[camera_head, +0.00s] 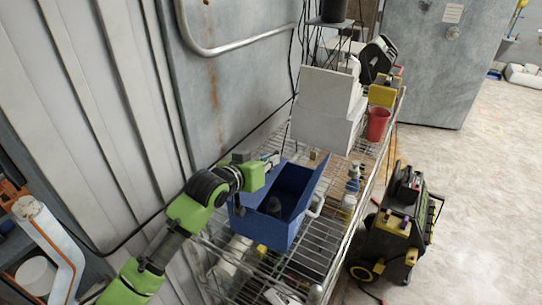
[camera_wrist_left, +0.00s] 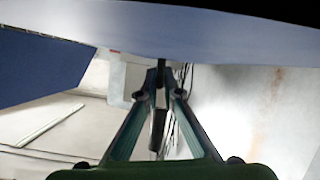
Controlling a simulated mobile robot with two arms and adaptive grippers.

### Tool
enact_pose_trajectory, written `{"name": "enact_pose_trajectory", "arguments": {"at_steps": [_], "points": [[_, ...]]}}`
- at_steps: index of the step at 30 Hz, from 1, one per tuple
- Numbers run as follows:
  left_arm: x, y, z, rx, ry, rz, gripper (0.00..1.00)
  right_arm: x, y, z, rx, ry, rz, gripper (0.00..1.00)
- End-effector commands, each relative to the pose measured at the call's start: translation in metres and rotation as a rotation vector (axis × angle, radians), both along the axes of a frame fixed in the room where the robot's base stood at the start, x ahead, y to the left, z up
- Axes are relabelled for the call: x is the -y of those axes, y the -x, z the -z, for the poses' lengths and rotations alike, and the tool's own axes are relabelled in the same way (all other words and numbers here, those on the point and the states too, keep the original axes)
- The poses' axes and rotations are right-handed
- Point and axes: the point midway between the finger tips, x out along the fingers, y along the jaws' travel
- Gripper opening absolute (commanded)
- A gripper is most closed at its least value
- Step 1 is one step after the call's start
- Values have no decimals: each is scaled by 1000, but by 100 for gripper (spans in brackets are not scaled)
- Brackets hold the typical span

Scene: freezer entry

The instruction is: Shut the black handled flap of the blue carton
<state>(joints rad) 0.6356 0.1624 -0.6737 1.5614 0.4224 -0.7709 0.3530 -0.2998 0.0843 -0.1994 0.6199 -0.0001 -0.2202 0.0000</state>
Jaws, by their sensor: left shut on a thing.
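The blue carton (camera_head: 283,232) stands open on the wire shelf, its inside dark. One blue flap stands raised at its right side, and another blue panel slopes out at its left front. My left gripper (camera_head: 273,160) is at the carton's back left edge, beside the raised flaps. In the left wrist view, my left gripper (camera_wrist_left: 161,88) has its fingers drawn together on a small dark piece, which looks like the flap's black handle (camera_wrist_left: 161,66), against a pale blue panel (camera_wrist_left: 160,35). The fingers partly hide the handle. My right gripper is not in view.
The wire shelf (camera_head: 315,240) also bears white boxes (camera_head: 325,112), a red cup (camera_head: 378,123) and small bottles (camera_head: 353,180) right of the carton. A black and yellow machine (camera_head: 395,230) stands on the floor at right. A metal wall is close behind the shelf.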

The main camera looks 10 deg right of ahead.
Motion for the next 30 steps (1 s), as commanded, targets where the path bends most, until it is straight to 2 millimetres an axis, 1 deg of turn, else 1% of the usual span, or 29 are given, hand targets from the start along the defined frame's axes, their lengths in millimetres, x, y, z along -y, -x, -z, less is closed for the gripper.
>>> {"name": "enact_pose_trajectory", "arguments": {"at_steps": [1,6,18,19,20,21,28,30], "points": [[0,0,3,2,-13,-1,0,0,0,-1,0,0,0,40],[-1,0,5,14,-35,-1,0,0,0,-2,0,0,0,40],[-2,-1,5,17,-39,-2,0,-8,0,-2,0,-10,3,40],[-2,-1,5,17,-39,-2,11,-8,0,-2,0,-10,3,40],[-2,-1,5,17,-39,-2,19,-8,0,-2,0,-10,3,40],[-2,-1,5,17,-39,-2,23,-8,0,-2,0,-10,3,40],[-2,-1,4,20,-37,-2,23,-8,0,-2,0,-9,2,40],[-2,-1,3,20,-37,0,23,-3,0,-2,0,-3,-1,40]]}}
